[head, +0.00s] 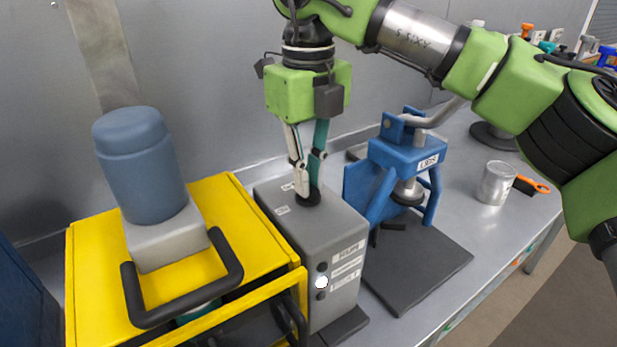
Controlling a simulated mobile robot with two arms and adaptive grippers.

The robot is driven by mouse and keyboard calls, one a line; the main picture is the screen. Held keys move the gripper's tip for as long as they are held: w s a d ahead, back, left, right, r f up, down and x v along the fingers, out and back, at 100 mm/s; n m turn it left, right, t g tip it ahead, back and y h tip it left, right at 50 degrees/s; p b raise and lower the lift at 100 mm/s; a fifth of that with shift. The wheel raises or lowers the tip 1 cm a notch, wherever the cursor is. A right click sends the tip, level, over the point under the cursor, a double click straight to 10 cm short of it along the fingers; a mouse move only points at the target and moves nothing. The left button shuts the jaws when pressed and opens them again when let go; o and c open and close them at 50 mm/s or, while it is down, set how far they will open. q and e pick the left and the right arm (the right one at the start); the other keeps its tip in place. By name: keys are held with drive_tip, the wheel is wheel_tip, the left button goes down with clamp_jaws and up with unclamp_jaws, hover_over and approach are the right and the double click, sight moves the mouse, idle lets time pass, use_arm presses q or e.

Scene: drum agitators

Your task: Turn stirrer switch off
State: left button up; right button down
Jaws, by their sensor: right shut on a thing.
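A grey control box (325,238) stands on the bench, between the yellow stirrer frame and a blue press. On its top is a round black knob (309,201) next to small white labels. I take this knob for the switch. My right gripper (306,190) points straight down over the box and is shut on the knob; its fingertips hide part of it. I cannot read the knob's setting. The front face of the box has labels, dark buttons and a white round light (321,282). My left gripper is not in view.
The yellow frame (215,200) with a blue-grey motor (140,165) and black handle is close on the left. The blue press (405,155) is close on the right. A metal can (496,183) and an orange-handled tool (532,186) lie farther right. A wall stands behind.

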drive_tip(key=shift+r+m, duration=0.1)
drive_tip(key=shift+m, duration=0.5)
drive_tip(key=c, duration=2.1)
unclamp_jaws()
drive_tip(key=shift+c, duration=0.2)
wheel_tip(320, 180, up, 12)
